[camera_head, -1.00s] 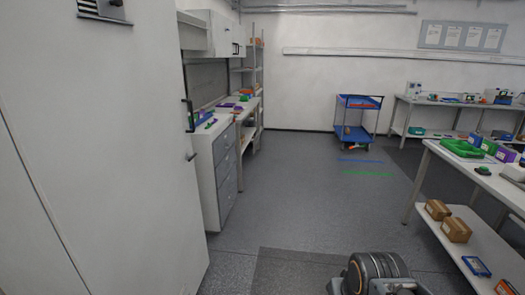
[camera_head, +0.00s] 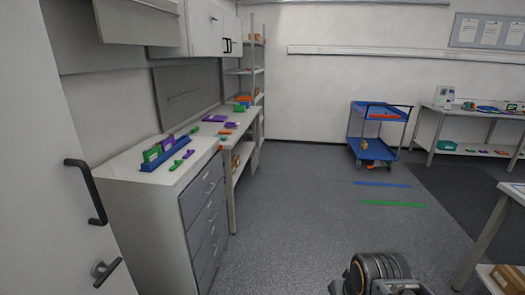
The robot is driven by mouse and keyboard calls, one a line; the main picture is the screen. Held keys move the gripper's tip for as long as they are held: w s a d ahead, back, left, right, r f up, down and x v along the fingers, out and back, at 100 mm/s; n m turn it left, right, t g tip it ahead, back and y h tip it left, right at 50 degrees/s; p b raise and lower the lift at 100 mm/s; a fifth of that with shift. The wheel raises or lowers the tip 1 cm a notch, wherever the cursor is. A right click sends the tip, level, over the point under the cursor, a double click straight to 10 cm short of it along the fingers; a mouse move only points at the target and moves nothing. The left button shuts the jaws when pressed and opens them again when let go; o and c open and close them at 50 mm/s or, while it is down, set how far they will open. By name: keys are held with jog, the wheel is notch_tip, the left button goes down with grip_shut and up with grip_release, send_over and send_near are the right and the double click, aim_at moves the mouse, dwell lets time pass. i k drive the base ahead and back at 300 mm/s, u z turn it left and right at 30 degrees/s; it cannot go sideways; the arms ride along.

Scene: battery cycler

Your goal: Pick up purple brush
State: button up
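A small purple object (camera_head: 188,154), possibly the purple brush, lies on the white drawer cabinet's top at the left, beside a similar small green object (camera_head: 175,165). Another small purple object (camera_head: 231,125) lies on the workbench further back, near a flat purple piece (camera_head: 214,118). They are too small to tell which is the brush. Part of my own arm shows at the bottom centre right, but my gripper's fingers are not in view.
A blue holder (camera_head: 166,155) with upright green and purple items stands on the drawer cabinet (camera_head: 150,215). A tall white cabinet (camera_head: 60,200) is at the near left. A blue cart (camera_head: 378,130) stands at the back. The floor between is clear.

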aim_at(229, 126)
jog(key=i, duration=7.7)
jog(key=u, duration=4.85)
jog(key=i, duration=1)
